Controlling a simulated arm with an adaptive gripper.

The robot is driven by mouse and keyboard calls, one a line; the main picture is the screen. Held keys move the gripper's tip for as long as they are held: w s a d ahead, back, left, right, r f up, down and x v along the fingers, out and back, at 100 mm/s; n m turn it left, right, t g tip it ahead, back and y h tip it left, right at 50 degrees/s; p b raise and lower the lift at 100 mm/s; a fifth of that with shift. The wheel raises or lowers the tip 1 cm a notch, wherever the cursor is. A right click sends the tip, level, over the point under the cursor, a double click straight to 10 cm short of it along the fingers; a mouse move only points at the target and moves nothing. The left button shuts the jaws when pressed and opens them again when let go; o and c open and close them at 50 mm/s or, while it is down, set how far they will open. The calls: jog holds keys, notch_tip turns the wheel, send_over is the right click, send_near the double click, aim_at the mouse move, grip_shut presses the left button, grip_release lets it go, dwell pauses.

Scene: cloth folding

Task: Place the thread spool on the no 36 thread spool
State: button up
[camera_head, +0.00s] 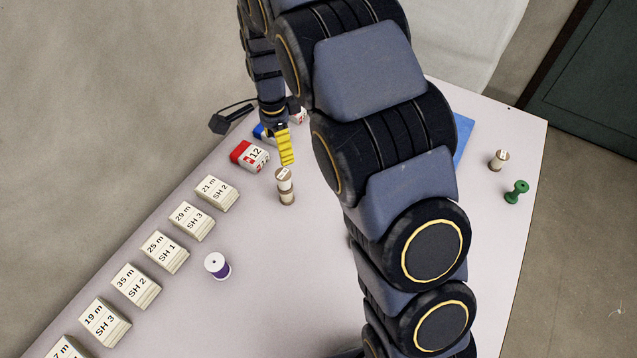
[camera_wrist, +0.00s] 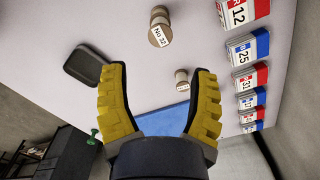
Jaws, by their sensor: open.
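A pale spool stack (camera_head: 286,188) with brown ends stands upright on the table, one spool seemingly on another; a small label shows on its top. In the wrist view a spool labelled No 32 (camera_wrist: 160,28) is at the top middle, and a smaller labelled spool (camera_wrist: 182,78) is between the fingertips in the picture, its number unreadable. Another pale labelled spool (camera_head: 499,160) stands at the far right. No label clearly reads 36. My gripper (camera_head: 285,146) is just above the stack in the head picture; in the wrist view my gripper (camera_wrist: 160,80) is open and empty.
A purple-and-white spool (camera_head: 217,265) and a green spool (camera_head: 517,192) stand apart. Labelled cream boxes (camera_head: 165,251) line the left edge, with a red 12 box (camera_head: 250,154) behind. A blue sheet (camera_head: 462,138) is partly behind my arm.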

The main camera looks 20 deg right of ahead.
jog(key=s+d+r+n, duration=0.4)
jog(key=s+r+n, duration=0.55)
jog(key=s, duration=0.65)
jog(key=s+d+r+n+g, duration=0.1)
jog(key=s+r+n, duration=0.2)
jog(key=s, duration=1.1)
jog(key=n, duration=0.3)
jog(key=shift+s+d+g, duration=0.3)
jog(key=shift+s+d, duration=0.05)
jog(key=shift+d, duration=0.05)
